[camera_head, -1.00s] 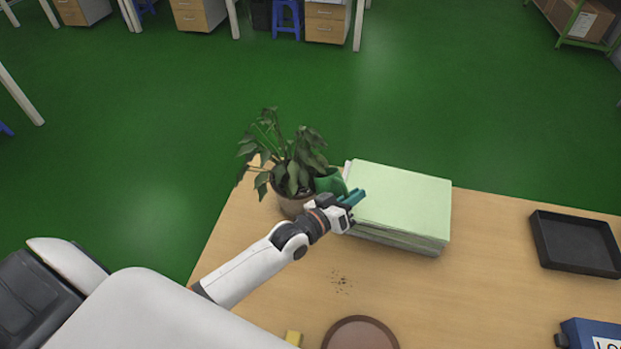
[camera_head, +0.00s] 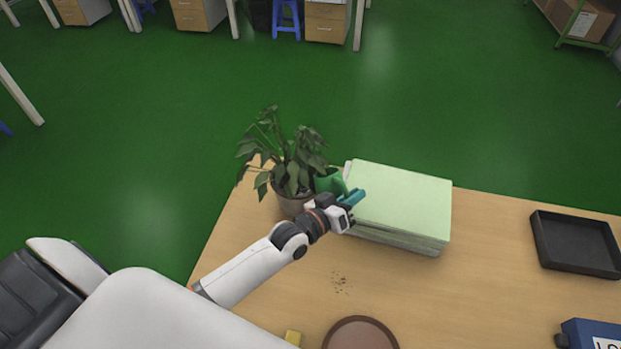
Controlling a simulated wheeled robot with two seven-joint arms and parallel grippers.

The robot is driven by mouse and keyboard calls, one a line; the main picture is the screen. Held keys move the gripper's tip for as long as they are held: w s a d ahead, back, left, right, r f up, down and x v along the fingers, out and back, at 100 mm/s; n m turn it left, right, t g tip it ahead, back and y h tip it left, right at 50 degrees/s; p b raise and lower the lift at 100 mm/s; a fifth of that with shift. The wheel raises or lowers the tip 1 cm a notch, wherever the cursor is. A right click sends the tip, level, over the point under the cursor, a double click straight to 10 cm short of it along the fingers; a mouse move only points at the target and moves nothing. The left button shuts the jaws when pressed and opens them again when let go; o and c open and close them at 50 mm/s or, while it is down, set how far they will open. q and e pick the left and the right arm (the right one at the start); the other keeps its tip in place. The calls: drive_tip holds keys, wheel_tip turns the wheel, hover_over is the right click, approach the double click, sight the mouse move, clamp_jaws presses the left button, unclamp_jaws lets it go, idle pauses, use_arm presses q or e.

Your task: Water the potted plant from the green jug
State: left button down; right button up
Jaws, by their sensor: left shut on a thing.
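The potted plant (camera_head: 290,160) stands at the far left corner of the table, in a brown pot (camera_head: 292,203) partly hidden by leaves. The green jug (camera_head: 329,182) is right beside the plant, against its leaves; its lower part is hidden by my gripper. My left gripper (camera_head: 352,198) is shut on the green jug, at the right of the pot. I cannot tell whether the jug is tilted or whether water comes out. My right gripper is not in view.
A stack of pale green paper (camera_head: 402,200) stands close to the right of my gripper. A black tray (camera_head: 575,244) lies at the right. A round brown thing (camera_head: 361,335), dark crumbs (camera_head: 340,282) and a blue box (camera_head: 592,335) are nearer. The table's middle right is clear.

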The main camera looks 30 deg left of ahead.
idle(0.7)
use_arm(q)
drive_tip(key=s+d+f+m+t+b, duration=0.1)
drive_tip(key=s+d+f+m+b, duration=0.1)
drive_tip(key=m, duration=0.4)
drive_tip(key=shift+s+d+f, duration=0.4)
drive_tip(key=shift+d+f, duration=0.15)
drive_tip(key=shift+d, duration=0.85)
idle(1.1)
